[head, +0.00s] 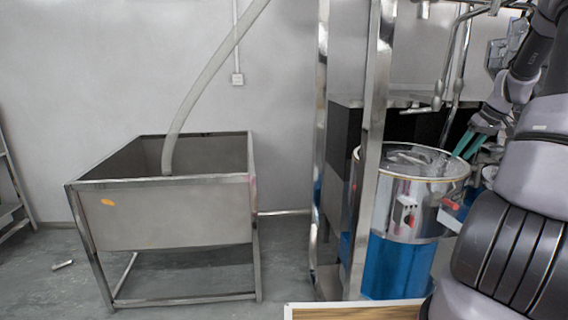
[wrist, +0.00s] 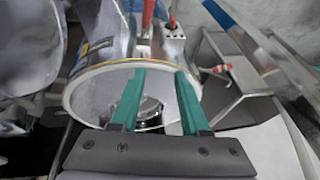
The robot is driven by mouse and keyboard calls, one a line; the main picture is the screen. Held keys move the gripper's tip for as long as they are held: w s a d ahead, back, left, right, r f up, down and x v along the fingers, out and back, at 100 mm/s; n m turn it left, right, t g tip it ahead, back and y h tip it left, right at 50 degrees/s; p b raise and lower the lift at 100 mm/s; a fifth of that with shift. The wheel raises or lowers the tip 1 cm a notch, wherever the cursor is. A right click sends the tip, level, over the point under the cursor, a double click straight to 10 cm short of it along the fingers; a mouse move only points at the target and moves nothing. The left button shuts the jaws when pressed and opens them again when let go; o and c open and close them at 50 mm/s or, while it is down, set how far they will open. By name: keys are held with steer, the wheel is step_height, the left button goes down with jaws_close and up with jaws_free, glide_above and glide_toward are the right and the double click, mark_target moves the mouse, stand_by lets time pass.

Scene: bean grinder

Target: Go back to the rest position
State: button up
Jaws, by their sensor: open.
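My gripper (head: 474,136) is at the right of the head view, at the upper right of a steel drum-shaped machine (head: 408,190) with red knobs. In the wrist view my gripper (wrist: 158,98) has two green fingers spread apart with nothing held between them. Beyond the fingers is a round container (wrist: 82,98) with a pale rim and a dark metal part inside. My arm fills the right edge of the head view.
A steel bin (head: 170,215) on legs stands at the left with a hose (head: 212,70) running into it. A metal frame post (head: 370,130) stands before the drum. A blue base (head: 395,268) is under the drum. Grey floor lies open at the lower left.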

steer(key=s+a+r+m+h, duration=0.1)
steer(key=s+a+r, duration=0.3)
steer(key=a+r, duration=0.45)
steer(key=s+a+r+m+h, duration=0.1)
steer(key=s+a+r, duration=0.3)
steer(key=a, duration=0.7)
steer(key=s+a+r+m+t, duration=0.1)
steer(key=s+a+r, duration=0.1)
steer(key=s+a, duration=0.4)
steer(key=s+a+r+m+t+y, duration=0.1)
steer(key=s+a+r+m+t, duration=0.1)
steer(key=s+a, duration=0.5)
steer(key=s+r, duration=0.1)
steer(key=s, duration=0.4)
steer(key=shift+s+y, duration=0.3)
steer(key=shift+s, duration=0.05)
steer(key=shift+d, duration=0.15)
